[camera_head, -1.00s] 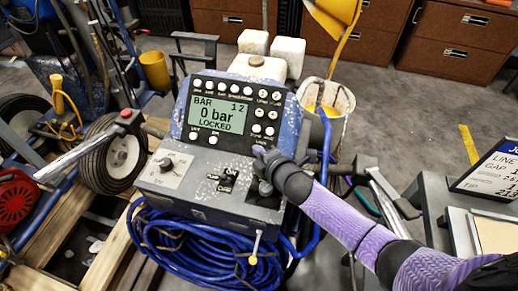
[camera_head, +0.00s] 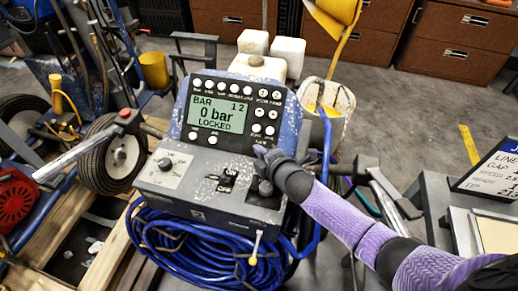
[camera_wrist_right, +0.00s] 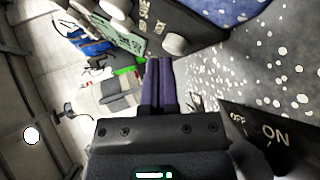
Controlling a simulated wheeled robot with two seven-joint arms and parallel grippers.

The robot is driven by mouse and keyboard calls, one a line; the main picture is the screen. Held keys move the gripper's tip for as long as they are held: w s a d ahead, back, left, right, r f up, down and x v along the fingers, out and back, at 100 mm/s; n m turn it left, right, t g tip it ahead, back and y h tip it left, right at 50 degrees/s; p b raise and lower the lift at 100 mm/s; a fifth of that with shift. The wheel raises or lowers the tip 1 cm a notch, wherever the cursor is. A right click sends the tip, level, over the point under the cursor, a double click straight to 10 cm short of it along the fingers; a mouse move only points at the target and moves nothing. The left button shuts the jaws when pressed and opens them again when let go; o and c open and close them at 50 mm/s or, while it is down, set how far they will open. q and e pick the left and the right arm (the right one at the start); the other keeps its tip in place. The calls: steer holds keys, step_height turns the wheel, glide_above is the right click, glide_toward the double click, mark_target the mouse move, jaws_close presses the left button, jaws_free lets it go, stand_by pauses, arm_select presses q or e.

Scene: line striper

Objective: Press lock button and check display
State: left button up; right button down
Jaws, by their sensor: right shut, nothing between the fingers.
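The line striper's control box (camera_head: 215,180) stands in the middle of the head view. Its display (camera_head: 215,114) reads "BAR", "12", "0 bar" and "LOCKED". Rows of round white buttons (camera_head: 264,113) sit above, below and right of the display; which is the lock button is too small to read. My right gripper (camera_head: 262,152) is shut and empty, its tips just below the lower right buttons. In the right wrist view its fingers (camera_wrist_right: 158,88) are together, near a pale button (camera_wrist_right: 177,43); I cannot tell whether they touch. My left gripper is out of view.
An ON/OFF switch (camera_head: 227,178) and a dial (camera_head: 166,164) sit on the box's lower face. Coiled blue hose (camera_head: 205,245) hangs below. A white bucket (camera_head: 340,100) stands behind right, and a sign board (camera_head: 490,170) is at the far right.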

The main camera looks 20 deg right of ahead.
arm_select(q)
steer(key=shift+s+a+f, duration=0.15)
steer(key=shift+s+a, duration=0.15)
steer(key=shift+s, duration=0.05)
arm_select(e)
steer(key=shift+w+d+f, duration=0.1)
steer(key=shift+w+f, duration=0.05)
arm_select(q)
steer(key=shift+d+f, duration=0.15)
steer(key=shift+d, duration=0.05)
arm_select(e)
steer(key=shift+f, duration=0.1)
steer(key=shift+w+d+b, duration=0.1)
steer(key=shift+b, duration=0.2)
steer(key=shift+r+p, duration=0.25)
steer(key=shift+p, duration=0.1)
steer(key=shift+s+a+r+p, duration=0.35)
steer(key=shift+s+p, duration=0.1)
steer(key=shift+p, duration=0.05)
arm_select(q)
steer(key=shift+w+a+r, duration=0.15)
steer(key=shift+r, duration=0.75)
